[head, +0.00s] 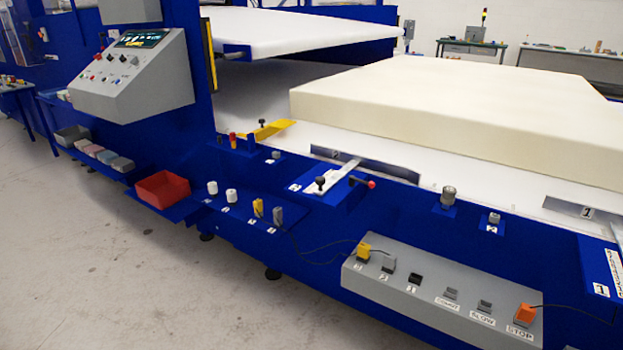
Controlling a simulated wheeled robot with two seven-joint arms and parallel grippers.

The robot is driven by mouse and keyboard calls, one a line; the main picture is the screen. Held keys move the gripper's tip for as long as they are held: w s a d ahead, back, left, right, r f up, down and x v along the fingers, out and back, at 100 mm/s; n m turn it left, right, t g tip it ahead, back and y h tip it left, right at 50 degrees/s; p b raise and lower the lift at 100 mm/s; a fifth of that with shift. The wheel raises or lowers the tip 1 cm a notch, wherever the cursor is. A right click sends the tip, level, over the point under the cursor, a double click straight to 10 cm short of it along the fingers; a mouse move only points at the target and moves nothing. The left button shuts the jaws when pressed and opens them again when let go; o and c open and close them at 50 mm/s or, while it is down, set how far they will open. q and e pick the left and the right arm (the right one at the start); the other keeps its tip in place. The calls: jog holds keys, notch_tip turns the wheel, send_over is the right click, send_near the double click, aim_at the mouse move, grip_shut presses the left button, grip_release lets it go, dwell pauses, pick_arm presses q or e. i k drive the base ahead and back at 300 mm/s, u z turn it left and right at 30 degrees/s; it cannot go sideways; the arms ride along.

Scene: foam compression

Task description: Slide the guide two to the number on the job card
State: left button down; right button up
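A pale slide bar (338,178) runs from this fence to a blue mount with a black knob (320,181) and a red-tipped lever (371,184). The small label on the mount is too small to read surely. Another fence (565,208) at the right carries a "1", and its blue mount (600,270) is also marked "1". I cannot make out a job card. Neither of my grippers is in view.
A grey button box (440,300) with plugs and an orange STOP plug (525,314) lies along the front. A red bin (162,189), white knobs and connectors stand left of it. A control console (130,75) stands at upper left. The floor at lower left is clear.

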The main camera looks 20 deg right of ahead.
aim_at(352, 161)
jog(key=u, duration=0.2)
jog(key=i, duration=1.1)
jog(key=z, duration=0.4)
